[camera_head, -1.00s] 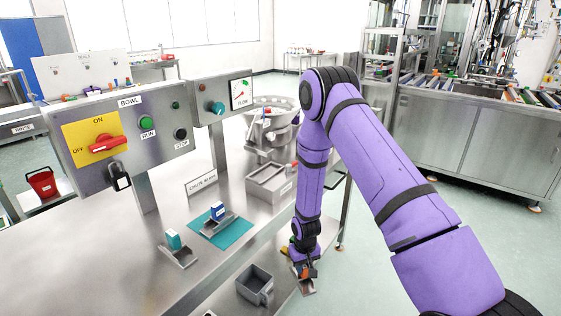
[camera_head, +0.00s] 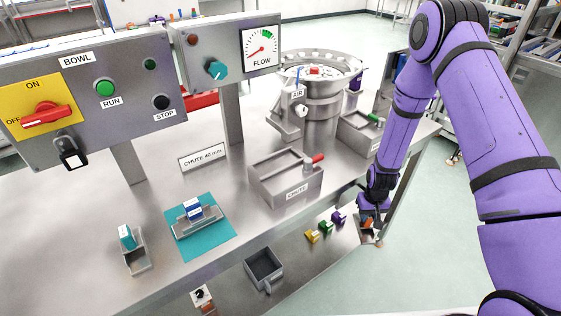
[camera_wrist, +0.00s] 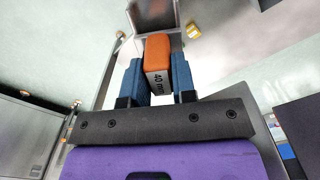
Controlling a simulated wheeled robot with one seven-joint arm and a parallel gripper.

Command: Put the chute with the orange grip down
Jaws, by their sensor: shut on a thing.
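The chute with the orange grip is in my gripper (camera_head: 368,208), low beside the table's right edge in the head view. In the wrist view my gripper (camera_wrist: 159,82) has its two blue fingers shut on the sides of the orange grip (camera_wrist: 157,50), which is marked 40 mm. The grey chute body (camera_wrist: 152,16) extends beyond the grip. In the head view the orange grip (camera_head: 367,222) shows just under the fingers, with part of the chute below it. I cannot tell whether the chute touches the surface beneath.
Yellow (camera_head: 312,236), green (camera_head: 325,227) and purple (camera_head: 338,216) gripped pieces stand on a lower shelf left of my gripper.

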